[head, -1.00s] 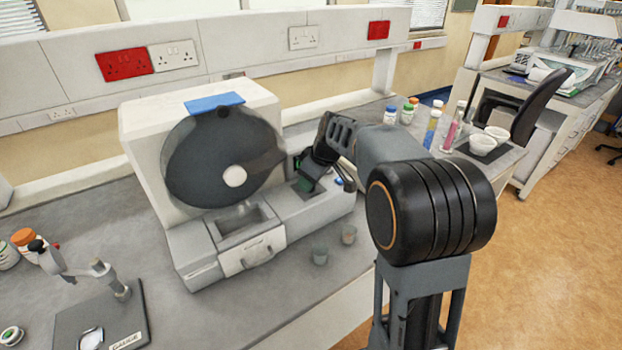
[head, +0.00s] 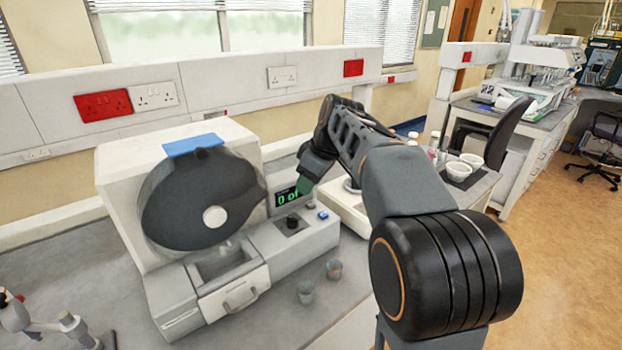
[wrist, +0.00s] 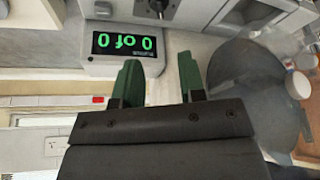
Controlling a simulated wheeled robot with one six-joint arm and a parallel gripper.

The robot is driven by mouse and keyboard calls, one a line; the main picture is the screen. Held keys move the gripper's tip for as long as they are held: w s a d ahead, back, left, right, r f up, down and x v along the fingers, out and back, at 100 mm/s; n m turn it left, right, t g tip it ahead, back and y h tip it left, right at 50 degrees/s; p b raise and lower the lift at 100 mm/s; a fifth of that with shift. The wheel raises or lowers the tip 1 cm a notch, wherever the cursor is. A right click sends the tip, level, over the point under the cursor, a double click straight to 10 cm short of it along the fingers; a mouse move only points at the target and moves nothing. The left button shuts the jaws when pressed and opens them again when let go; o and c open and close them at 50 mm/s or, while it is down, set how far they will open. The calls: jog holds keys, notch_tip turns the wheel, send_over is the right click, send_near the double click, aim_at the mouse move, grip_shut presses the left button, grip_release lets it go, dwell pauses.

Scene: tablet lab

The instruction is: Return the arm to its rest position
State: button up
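My arm reaches out from the lower right in the head view. My gripper (head: 303,186) points down above the right part of a grey-white machine, close to its small screen (head: 287,196). In the wrist view my gripper (wrist: 159,72) shows two green fingers standing apart with nothing between them. The machine has a dark round drum (head: 205,190) with a pale hub, a knob (head: 293,222) and a blue button (head: 322,214).
A white device (head: 340,205) is partly hidden behind my arm. White bowls (head: 470,163) sit farther right. A gauge stand (head: 45,325) is at lower left.

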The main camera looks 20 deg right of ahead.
jog(key=shift+s+r, duration=0.1)
jog(key=shift+r, duration=0.2)
dwell(0.4)
notch_tip(320, 180, down, 7)
jog(key=s+d+m+h, duration=0.1)
jog(key=s+m, duration=0.2)
jog(key=m, duration=0.3)
jog(key=s+a+f+m+h, duration=0.1)
jog(key=s+a+f, duration=0.1)
jog(key=s, duration=0.6)
jog(key=s+a+f+m+h, duration=0.1)
jog(key=s+a+f, duration=0.1)
jog(key=s+f, duration=0.3)
jog(key=s, duration=0.3)
jog(key=shift+s+a+f, duration=0.3)
